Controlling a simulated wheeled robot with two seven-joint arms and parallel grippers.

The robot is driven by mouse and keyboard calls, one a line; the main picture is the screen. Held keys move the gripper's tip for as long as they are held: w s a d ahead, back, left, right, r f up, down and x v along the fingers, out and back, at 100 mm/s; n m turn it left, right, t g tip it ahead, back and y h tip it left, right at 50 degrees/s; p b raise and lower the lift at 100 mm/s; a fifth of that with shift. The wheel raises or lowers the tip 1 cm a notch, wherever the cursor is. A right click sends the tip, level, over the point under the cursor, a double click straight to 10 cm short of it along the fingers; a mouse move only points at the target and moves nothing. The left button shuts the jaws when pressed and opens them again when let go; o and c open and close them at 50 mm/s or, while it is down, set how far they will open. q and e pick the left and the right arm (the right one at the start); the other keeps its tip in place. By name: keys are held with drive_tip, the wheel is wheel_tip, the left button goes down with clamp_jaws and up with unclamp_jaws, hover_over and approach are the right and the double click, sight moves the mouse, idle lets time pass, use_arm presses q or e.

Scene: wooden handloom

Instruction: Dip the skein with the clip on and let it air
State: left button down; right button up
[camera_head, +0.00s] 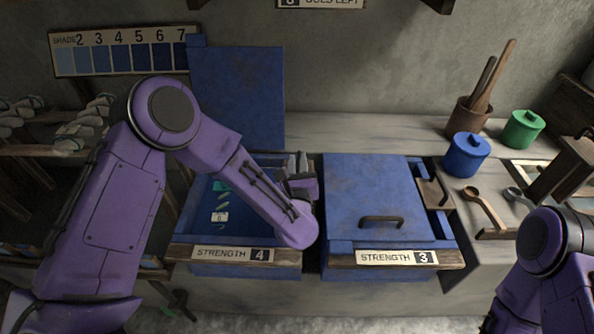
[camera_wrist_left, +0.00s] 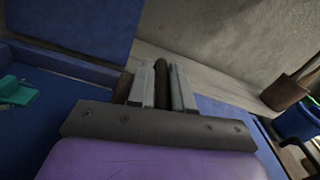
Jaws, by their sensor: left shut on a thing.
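The left vat, marked STRENGTH 4 (camera_head: 232,254), stands open with its blue lid (camera_head: 238,98) upright behind it. A teal piece (camera_head: 221,186) lies in the vat with short green bits and a small white tag (camera_head: 220,216) below it. The teal piece also shows in the left wrist view (camera_wrist_left: 16,91). I cannot tell whether it is the clip. My left gripper (camera_head: 300,172) is over the vat's right side, shut on a dark brown bar (camera_wrist_left: 161,80). What the bar belongs to is hidden. I cannot make out a skein in the vat. My right gripper is out of view.
The right vat, marked STRENGTH 3 (camera_head: 398,257), is covered by a blue lid (camera_head: 365,185) with a handle. A blue pot (camera_head: 466,156), a green pot (camera_head: 522,130), a brown tool pot (camera_head: 469,116) and a wooden spoon (camera_head: 485,207) stand or lie at right. Pale skeins (camera_head: 88,122) rest on the left rack.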

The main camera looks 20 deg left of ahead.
use_arm(q)
wheel_tip(320, 180, up, 12)
drive_tip(key=p, duration=0.4)
drive_tip(key=shift+w, duration=0.15)
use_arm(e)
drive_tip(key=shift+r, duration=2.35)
use_arm(q)
drive_tip(key=shift+d+r, duration=0.1)
drive_tip(key=shift+r, duration=0.1)
drive_tip(key=c, duration=1.3)
unclamp_jaws()
drive_tip(key=shift+o, duration=0.9)
drive_tip(key=shift+d, duration=0.15)
drive_tip(key=b+v, duration=0.3)
drive_tip(key=v, duration=0.7)
drive_tip(key=shift+s+b, duration=0.3)
drive_tip(key=shift+s, duration=0.1)
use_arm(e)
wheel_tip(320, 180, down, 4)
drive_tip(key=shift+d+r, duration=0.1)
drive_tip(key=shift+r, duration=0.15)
